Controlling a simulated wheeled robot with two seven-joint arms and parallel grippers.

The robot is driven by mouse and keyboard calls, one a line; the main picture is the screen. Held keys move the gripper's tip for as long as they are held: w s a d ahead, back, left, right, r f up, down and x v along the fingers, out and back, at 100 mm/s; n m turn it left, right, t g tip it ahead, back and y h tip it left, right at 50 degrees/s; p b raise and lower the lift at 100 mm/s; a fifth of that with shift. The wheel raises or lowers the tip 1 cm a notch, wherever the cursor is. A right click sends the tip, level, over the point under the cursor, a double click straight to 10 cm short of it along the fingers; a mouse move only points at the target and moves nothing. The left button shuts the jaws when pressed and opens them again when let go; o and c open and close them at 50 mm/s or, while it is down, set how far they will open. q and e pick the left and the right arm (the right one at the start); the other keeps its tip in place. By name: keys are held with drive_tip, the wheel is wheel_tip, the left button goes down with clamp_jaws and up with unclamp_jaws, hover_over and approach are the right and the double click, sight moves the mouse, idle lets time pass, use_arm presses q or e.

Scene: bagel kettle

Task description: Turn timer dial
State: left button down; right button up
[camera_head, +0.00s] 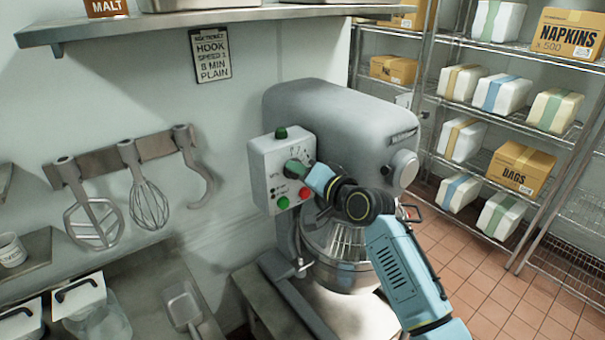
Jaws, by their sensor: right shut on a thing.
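A large grey stand mixer (335,115) stands against the wall in the head view. Its white control box (262,160) is on the left side of the mixer head. The green timer dial (291,167) sits on the face of the box, partly hidden by my right gripper (306,172). The right gripper is shut on the dial, with its arm coming in from the lower right. Below the dial are a red button (304,193) and a green button (283,203). A green knob (281,133) is on top of the box. My left gripper is out of view.
A card (211,56) on the wall reads hook, speed 1, 8 min, plain. A beater, whisk (147,203) and hook hang at left. A wire-guarded bowl (345,240) is under the mixer head. Shelves (470,100) with boxes stand at right.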

drive_tip(key=shift+f, duration=0.1)
drive_tip(key=o, duration=1)
drive_tip(key=b+v, duration=0.2)
drive_tip(key=v, duration=1.1)
drive_tip(key=shift+s+d, duration=0.15)
